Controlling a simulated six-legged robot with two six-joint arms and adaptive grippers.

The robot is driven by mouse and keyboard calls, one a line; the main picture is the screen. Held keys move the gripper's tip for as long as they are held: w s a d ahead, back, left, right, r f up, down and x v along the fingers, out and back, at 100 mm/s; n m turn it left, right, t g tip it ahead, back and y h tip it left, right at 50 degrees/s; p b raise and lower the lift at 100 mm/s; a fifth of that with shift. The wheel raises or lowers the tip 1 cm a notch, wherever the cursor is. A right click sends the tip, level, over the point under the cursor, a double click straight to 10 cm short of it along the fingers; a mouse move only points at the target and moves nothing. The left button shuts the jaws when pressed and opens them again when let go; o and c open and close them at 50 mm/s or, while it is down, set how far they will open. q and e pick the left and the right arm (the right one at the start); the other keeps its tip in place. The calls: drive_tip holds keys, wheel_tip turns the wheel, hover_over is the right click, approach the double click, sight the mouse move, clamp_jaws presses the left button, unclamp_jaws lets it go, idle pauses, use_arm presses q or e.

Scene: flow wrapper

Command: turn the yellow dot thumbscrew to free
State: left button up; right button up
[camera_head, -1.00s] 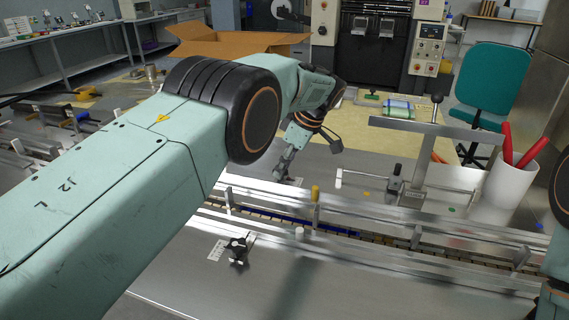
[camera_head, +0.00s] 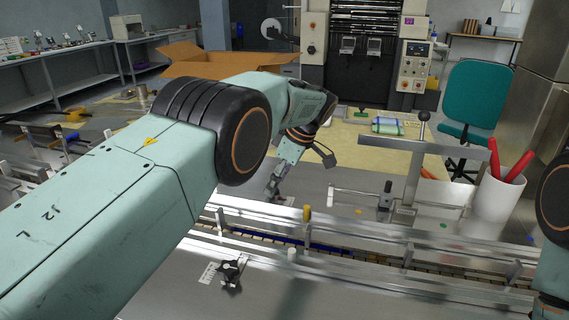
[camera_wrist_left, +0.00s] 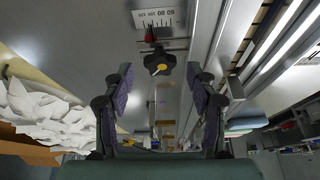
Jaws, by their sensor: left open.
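The yellow dot thumbscrew is a black lobed knob with a yellow dot on its face (camera_wrist_left: 159,65), in the upper middle of the left wrist view. A red pointer and a white printed scale (camera_wrist_left: 157,18) lie just beyond it. My left gripper (camera_wrist_left: 159,80) is open, its two fingers on either side of the knob's line, with clear gaps. I cannot tell the depth between fingertips and knob. In the head view my left gripper (camera_head: 273,186) points down behind the guide rail; the knob there is not discernible. My right gripper is out of view.
Metal guide rails (camera_head: 400,238) run beside the conveyor. Another black knob (camera_head: 231,270) sits by a scale on the near side. A yellow-topped post (camera_head: 307,213) stands right of the left gripper. A white container (camera_head: 498,205) holds red-handled items. An open cardboard box (camera_head: 205,62) is behind.

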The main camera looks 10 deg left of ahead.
use_arm(q)
drive_tip(key=v, duration=1)
drive_tip(key=shift+d+r, duration=0.2)
drive_tip(key=shift+r, duration=0.15)
drive_tip(key=shift+s, duration=0.1)
